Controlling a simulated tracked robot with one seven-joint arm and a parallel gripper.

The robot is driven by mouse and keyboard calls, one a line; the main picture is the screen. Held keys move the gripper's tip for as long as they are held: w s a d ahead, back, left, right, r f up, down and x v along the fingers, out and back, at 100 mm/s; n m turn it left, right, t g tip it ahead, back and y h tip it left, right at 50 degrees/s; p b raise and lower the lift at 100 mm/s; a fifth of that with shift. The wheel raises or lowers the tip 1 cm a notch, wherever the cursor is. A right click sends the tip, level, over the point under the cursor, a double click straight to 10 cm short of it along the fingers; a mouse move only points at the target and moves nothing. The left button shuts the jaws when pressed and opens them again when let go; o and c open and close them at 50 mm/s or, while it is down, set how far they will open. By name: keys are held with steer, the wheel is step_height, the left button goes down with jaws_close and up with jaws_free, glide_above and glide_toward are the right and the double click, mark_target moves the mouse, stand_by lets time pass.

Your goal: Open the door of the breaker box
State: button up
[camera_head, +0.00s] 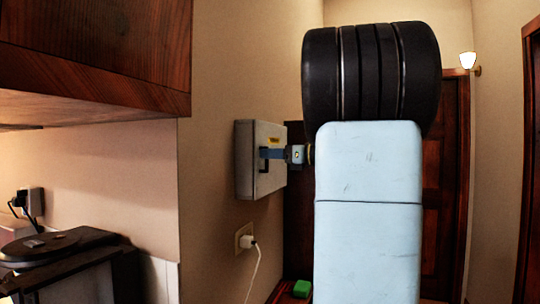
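The grey breaker box (245,172) is mounted on the beige wall, left of the middle of the picture. Its door (272,182) faces right and looks closed against the box, with a yellow label near the top. A dark handle (264,163) shows on the door's front. My gripper (268,154) reaches in from the right, with its blue finger at the handle. I cannot tell whether it touches or grips the handle. The fingers are small and seen side-on, so their opening is unclear. My pale blue and black arm hides the area right of the box.
A wall outlet (241,236) with a white plug and cord is below the box. A wooden cabinet (100,50) overhangs at the left, above a dark appliance (60,260). A green block (301,289) lies low behind my arm. Wooden doors stand at the back.

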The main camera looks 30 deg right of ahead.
jaws_close()
